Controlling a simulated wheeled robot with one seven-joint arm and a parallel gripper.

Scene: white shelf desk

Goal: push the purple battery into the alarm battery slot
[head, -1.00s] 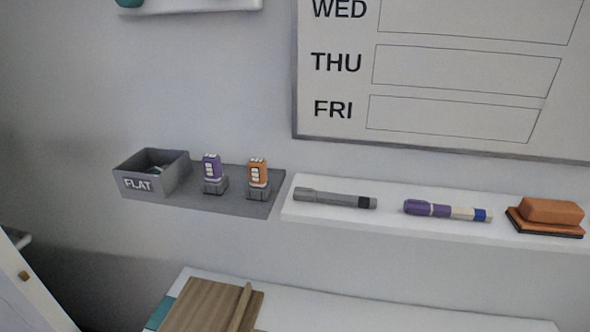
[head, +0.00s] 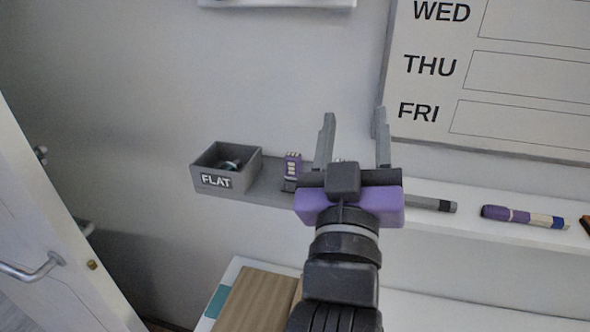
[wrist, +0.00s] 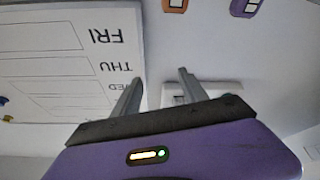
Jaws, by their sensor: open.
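The purple battery (head: 292,167) stands upright in its holder on the grey shelf, just left of my gripper (head: 354,116) in the head view. My gripper is raised in front of the wall with its fingers spread and nothing between them. In the wrist view, which is upside down, my gripper (wrist: 160,79) also shows open. The purple battery (wrist: 246,7) is partly cut off there at the top edge, with the orange battery (wrist: 175,5) beside it. My gripper mostly hides the orange battery in the head view.
The grey FLAT box (head: 217,181) stands left of the batteries with something inside. The whiteboard (head: 480,120) hangs above.

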